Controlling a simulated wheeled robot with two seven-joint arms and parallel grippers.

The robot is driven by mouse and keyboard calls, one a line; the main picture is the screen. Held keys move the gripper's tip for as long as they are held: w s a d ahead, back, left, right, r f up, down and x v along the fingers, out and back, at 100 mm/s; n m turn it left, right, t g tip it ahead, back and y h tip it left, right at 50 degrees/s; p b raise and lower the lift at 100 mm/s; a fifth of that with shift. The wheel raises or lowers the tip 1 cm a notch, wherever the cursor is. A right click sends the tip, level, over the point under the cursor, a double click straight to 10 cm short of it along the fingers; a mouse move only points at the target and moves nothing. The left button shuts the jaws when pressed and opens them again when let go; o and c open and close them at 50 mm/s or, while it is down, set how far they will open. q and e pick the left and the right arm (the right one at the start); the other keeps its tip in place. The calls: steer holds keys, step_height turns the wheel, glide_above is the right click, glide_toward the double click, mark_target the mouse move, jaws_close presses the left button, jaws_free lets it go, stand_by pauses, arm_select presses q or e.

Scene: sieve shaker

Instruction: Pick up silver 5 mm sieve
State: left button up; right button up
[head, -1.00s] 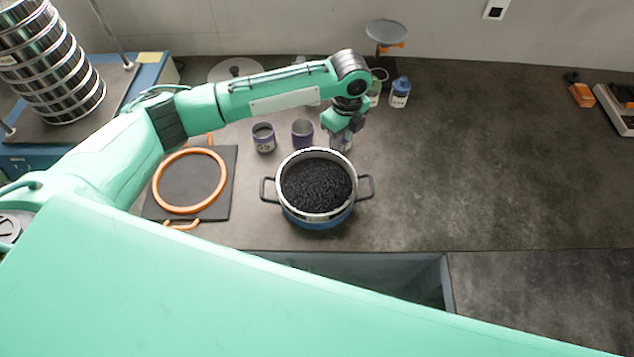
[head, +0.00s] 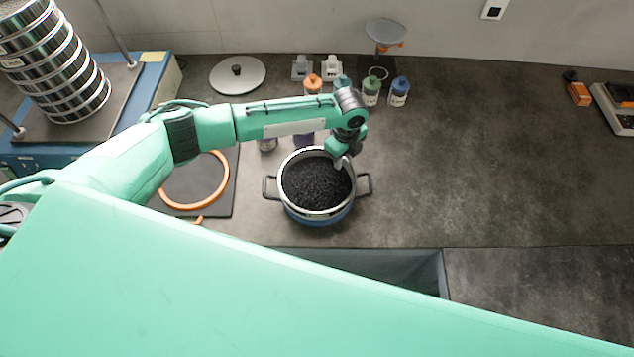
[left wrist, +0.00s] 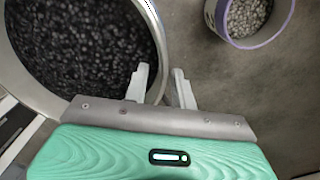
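A round silver-rimmed vessel (head: 317,216) with a blue lower part and two dark side handles stands mid-counter. Black grains fill it, and its silver wall also shows in the left wrist view (left wrist: 22,92). I cannot read a 5 mm mark on it. A stack of silver sieves (head: 55,70) stands at the far left. My left gripper (head: 344,163) is at the vessel's back right rim. In the left wrist view my left gripper (left wrist: 161,70) has its fingers apart, one over the grains and one outside, with the rim between. Contact is unclear. My right gripper is out of view.
Purple cups, one holding pale grains (left wrist: 248,18), stand behind the vessel. An orange ring (head: 222,185) lies on a dark mat at left. Bottles (head: 400,90) and a lid (head: 237,75) stand behind. A sink (head: 425,270) opens in front.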

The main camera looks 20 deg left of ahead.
arm_select(q)
jaws_close()
steer(key=shift+r, duration=0.1)
